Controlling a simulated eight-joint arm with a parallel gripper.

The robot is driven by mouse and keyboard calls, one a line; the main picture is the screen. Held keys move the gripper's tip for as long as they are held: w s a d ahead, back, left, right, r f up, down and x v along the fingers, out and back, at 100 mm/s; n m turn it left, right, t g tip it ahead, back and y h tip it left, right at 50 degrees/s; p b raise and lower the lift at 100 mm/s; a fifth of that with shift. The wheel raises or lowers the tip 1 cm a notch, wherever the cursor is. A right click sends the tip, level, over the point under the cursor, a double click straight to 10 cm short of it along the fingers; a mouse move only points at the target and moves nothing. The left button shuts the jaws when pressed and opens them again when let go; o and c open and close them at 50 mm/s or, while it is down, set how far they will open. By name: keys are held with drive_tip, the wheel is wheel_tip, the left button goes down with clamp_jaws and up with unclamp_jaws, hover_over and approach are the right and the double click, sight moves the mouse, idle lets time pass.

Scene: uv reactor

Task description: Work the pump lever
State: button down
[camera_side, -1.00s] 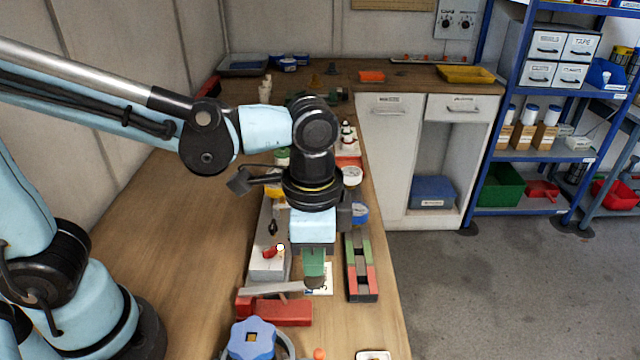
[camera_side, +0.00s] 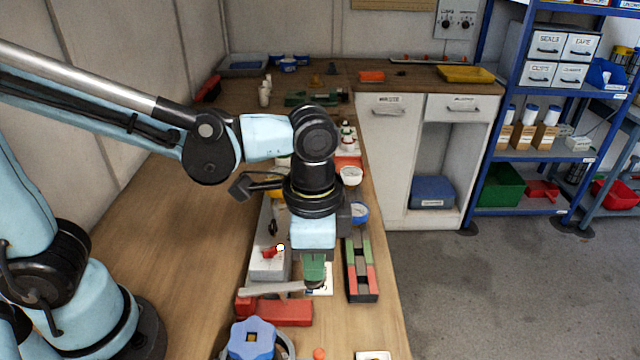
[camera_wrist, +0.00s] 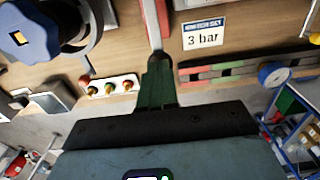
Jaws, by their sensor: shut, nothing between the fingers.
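The pump lever (camera_side: 273,288) is a grey bar lying nearly level above a red base (camera_side: 280,312), in the lower middle of the side view. Its right end reaches a dark rounded tip beneath my gripper (camera_side: 315,280). My gripper points down with its green fingers together and nothing between them. In the wrist view the fingertips (camera_wrist: 158,65) overlap the near end of the lever (camera_wrist: 153,25). I cannot tell whether they touch it. The fingers partly hide a white card, which reads "3 bar" (camera_wrist: 203,32) in the wrist view.
A red and green strip (camera_side: 361,268) lies just right of my gripper, with a blue gauge (camera_side: 358,212) behind it. A blue handwheel (camera_side: 252,338) stands in front. The bench is clear further left.

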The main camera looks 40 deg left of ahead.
drive_tip(key=shift+f, duration=1.5)
drive_tip(key=shift+r, duration=2)
drive_tip(key=shift+r, duration=0.1)
wheel_tip(320, 180, up, 6)
drive_tip(key=shift+f, duration=0.1)
drive_tip(key=w+a+f+n+t, duration=0.1)
drive_tip(key=a+n+t, duration=0.2)
drive_tip(key=a, duration=0.5)
drive_tip(key=w+a+f+n+t, duration=0.1)
drive_tip(key=a+f+n+t, duration=0.1)
drive_tip(key=a+n+t, duration=0.2)
drive_tip(key=a+n, duration=0.2)
drive_tip(key=a, duration=0.2)
drive_tip(key=shift+a+f, duration=0.15)
drive_tip(key=shift+f, duration=0.15)
